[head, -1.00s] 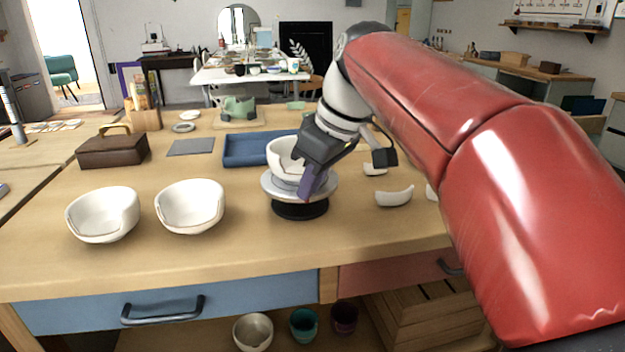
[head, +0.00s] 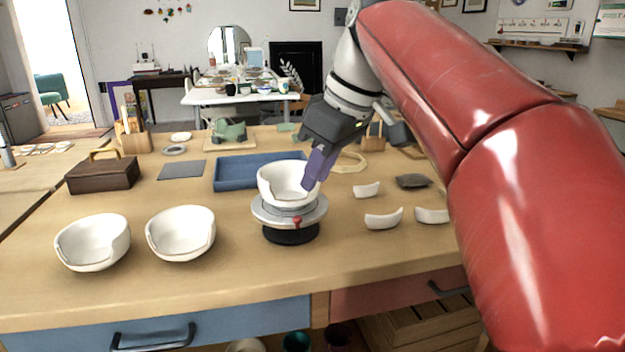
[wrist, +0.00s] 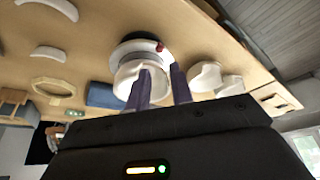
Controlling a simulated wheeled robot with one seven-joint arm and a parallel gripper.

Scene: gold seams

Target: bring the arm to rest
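My gripper (head: 314,178) is at the right side of a white bowl (head: 280,184) with a notched rim. The bowl sits on a round grey turntable (head: 268,214) with a black base and a small red knob. In the wrist view, the two purple fingers of my gripper (wrist: 160,80) stand apart with nothing held between them, and the bowl (wrist: 128,76) lies beyond them. I cannot tell whether a finger touches the bowl. My red arm fills the right of the head view.
Two notched white bowls (head: 92,243) (head: 181,234) stand at the left front. Curved white shards (head: 384,219) (head: 432,215) (head: 367,190) and a dark grey pad (head: 413,181) lie on the right. A blue tray (head: 232,172) is behind the turntable; a brown box (head: 103,176) is at left.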

